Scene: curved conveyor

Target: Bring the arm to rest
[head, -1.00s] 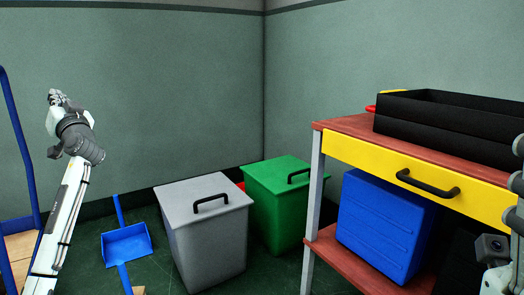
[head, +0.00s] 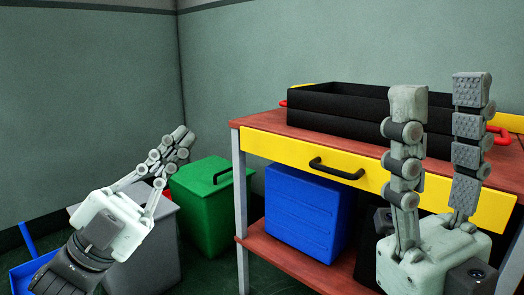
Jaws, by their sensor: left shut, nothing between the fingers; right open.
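My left gripper (head: 181,138) is at the lower left in the head view, in front of the grey bin and the green bin. Its fingers are together with nothing between them, and they point up and to the right. My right gripper (head: 437,92) stands upright at the right, in front of the workbench. Its two fingers are apart, pointing up, and the gap between them is empty. The rest of both arms is mostly outside the view.
The workbench has a red-brown top (head: 262,120), a yellow drawer (head: 281,150) with a black handle, and a black tray (head: 335,112) on top. A blue box (head: 308,208) sits on its lower shelf. A green lidded bin (head: 208,208), a grey bin (head: 165,250) and a blue dustpan (head: 25,275) stand left.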

